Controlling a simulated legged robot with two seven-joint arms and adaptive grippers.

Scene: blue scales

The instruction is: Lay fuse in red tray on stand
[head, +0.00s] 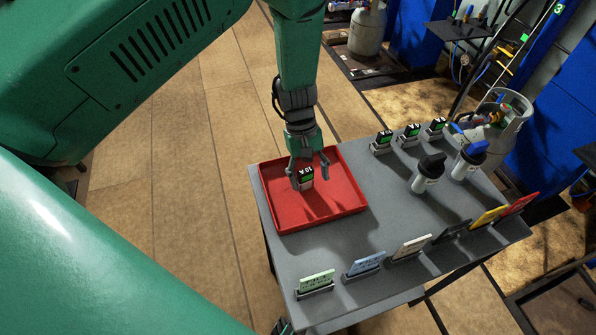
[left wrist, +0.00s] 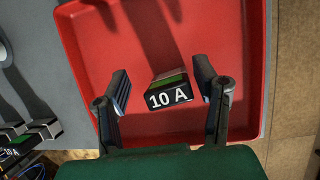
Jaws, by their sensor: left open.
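The red tray (head: 347,196) lies on the grey stand (head: 389,220) at its left end. A fuse (head: 305,176) with a black, green and white body marked 10 A is in the tray. In the left wrist view the fuse (left wrist: 169,92) sits between my open left fingers, with gaps on both sides. My left gripper (head: 308,172) is open over the tray, its fingertips around the fuse without gripping it. The tray's floor and walls also show in the left wrist view (left wrist: 215,30).
Several similar fuses (head: 408,136) stand at the stand's back edge. Coloured cards in holders (head: 364,264) line the front edge. A gas cylinder (head: 512,122) stands beyond the stand.

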